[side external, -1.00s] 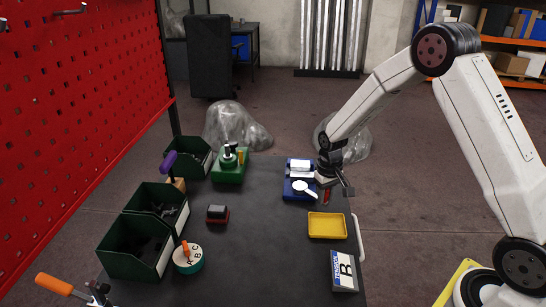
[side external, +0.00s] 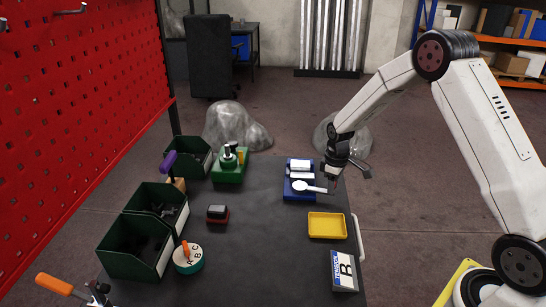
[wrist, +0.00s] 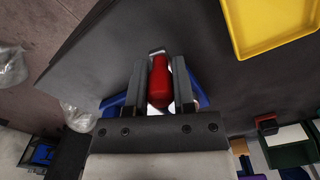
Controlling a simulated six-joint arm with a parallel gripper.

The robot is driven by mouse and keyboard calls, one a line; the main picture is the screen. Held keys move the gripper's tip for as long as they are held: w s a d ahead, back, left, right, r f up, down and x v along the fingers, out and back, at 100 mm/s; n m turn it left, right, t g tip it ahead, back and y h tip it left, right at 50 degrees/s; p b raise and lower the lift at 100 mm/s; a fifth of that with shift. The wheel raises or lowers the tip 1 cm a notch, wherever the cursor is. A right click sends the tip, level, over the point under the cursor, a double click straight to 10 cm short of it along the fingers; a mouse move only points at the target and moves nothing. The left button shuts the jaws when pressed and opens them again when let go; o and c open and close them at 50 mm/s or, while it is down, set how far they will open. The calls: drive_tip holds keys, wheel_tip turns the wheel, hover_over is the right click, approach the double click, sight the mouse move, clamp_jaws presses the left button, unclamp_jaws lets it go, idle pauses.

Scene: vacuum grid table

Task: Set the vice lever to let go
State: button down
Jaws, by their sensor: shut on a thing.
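The blue vice (side external: 291,196) with white jaws (side external: 300,166) sits at the table's right back edge in the side view. Its white lever (side external: 312,189) points right, almost level in the picture. My gripper (side external: 331,183) is at the lever's outer end. In the wrist view, the lever's red handle (wrist: 160,82) lies between the two fingers of my gripper (wrist: 160,70), which is shut on it. The vice's blue base (wrist: 114,102) is mostly hidden behind the gripper there. The handle is hidden by my gripper in the side view.
A yellow tray (side external: 327,225) lies just in front of the vice, with a sign marked B (side external: 343,270) nearer. A green fixture (side external: 230,167), dark green bins (side external: 134,248) and a lettered dial (side external: 188,258) stand at left. The middle of the dark table (side external: 262,240) is clear.

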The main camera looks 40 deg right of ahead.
drive_tip(key=shift+w+d+n, duration=0.35)
drive_tip(key=shift+d+n, duration=0.15)
drive_tip(key=shift+w+d, duration=0.35)
drive_tip(key=shift+r, duration=0.1)
drive_tip(key=shift+c, duration=2.2)
unclamp_jaws()
wheel_tip(320, 180, up, 8)
